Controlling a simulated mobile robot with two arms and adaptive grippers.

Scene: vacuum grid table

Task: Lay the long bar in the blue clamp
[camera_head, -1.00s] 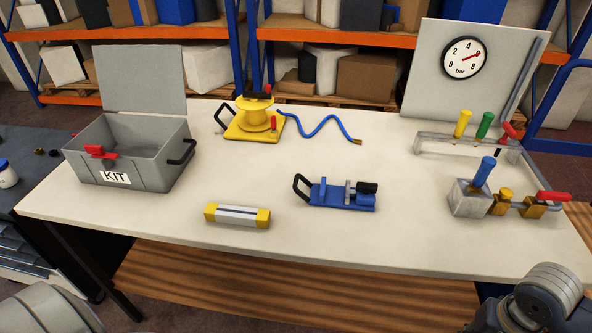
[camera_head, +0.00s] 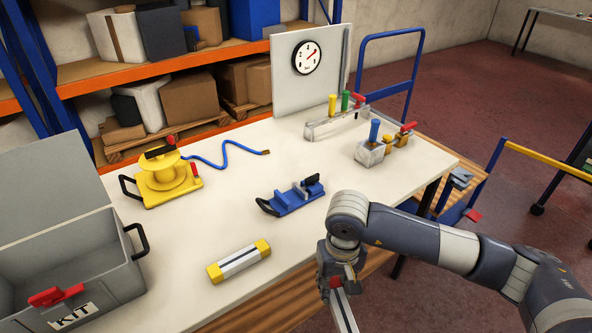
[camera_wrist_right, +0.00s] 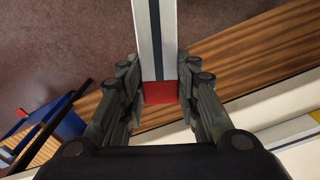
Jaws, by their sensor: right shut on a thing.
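My right gripper (camera_head: 336,282) is shut on a pale long bar with a dark stripe (camera_head: 345,313) and a red end, in front of the table edge. In the right wrist view the fingers (camera_wrist_right: 158,85) stand on both sides of the bar's red end (camera_wrist_right: 160,93). The bar (camera_wrist_right: 155,35) runs out of both views, so its far end is hidden. The blue clamp (camera_head: 284,203) lies on the table, behind and left of the gripper, with a black handle at each end and nothing lying in it. My left gripper is not in view.
A yellow-ended bar (camera_head: 238,261) lies on the table left of the gripper. The grey KIT box (camera_head: 105,270), yellow reel (camera_head: 160,179) with blue hose, valve block (camera_head: 370,152) and gauge panel (camera_head: 287,84) stand around. The table between the clamp and the yellow-ended bar is clear.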

